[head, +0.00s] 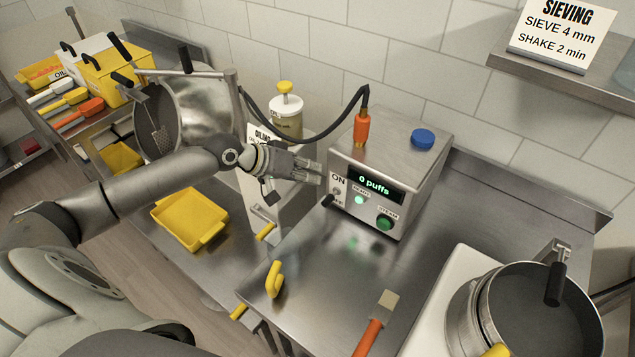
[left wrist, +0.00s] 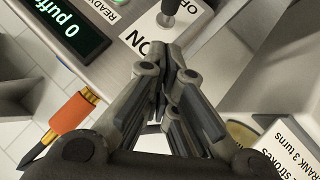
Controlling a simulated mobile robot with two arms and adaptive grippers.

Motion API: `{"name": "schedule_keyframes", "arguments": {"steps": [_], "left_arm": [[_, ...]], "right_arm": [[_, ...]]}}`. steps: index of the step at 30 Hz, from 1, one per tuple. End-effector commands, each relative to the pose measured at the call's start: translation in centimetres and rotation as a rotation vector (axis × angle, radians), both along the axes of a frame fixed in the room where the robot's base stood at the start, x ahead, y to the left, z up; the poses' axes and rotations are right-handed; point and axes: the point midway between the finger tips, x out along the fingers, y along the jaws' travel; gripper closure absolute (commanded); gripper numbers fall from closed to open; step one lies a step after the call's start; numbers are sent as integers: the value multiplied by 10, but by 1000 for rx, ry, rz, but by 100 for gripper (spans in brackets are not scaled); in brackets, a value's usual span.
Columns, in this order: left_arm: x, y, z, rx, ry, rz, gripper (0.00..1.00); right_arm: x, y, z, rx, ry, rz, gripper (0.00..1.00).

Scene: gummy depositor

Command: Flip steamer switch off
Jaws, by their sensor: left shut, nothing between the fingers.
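The steamer (head: 385,165) is a steel box with a lit "0 puffs" display (head: 367,189). Its toggle switch (head: 328,200) is at the lower left of the front panel, between an ON label and a partly hidden OFF label. In the left wrist view the switch (left wrist: 169,12) has a dark tip towards the OFF lettering; I cannot tell its setting for certain. My left gripper (head: 318,178) is shut and empty, with its fingertips just left of the ON label. The fingers also show in the left wrist view (left wrist: 161,108), close to ON and apart from the lever.
A green READY lamp (head: 359,200) glows beside a green STEAM button (head: 385,222). An orange plug (head: 361,129) with a black hose rises from the steamer's top, near a blue cap (head: 423,138). Bare counter (head: 335,285) lies in front.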

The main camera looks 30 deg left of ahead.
Motion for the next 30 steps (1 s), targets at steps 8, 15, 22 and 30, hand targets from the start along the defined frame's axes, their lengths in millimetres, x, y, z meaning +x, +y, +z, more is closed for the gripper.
{"name": "schedule_keyframes", "arguments": {"steps": [8,15,22,30], "left_arm": [[-4,-19,-28,-1,1,0,100],[-5,-20,-33,1,1,0,100],[-5,-21,-35,-1,-5,0,100],[-3,-21,-44,-16,-106,0,100]], "right_arm": [[1,-1,18,-1,-1,1,60],[1,-3,19,-4,-1,2,60],[1,-5,15,-6,-1,2,60],[1,-5,-14,-6,-1,2,60]]}}
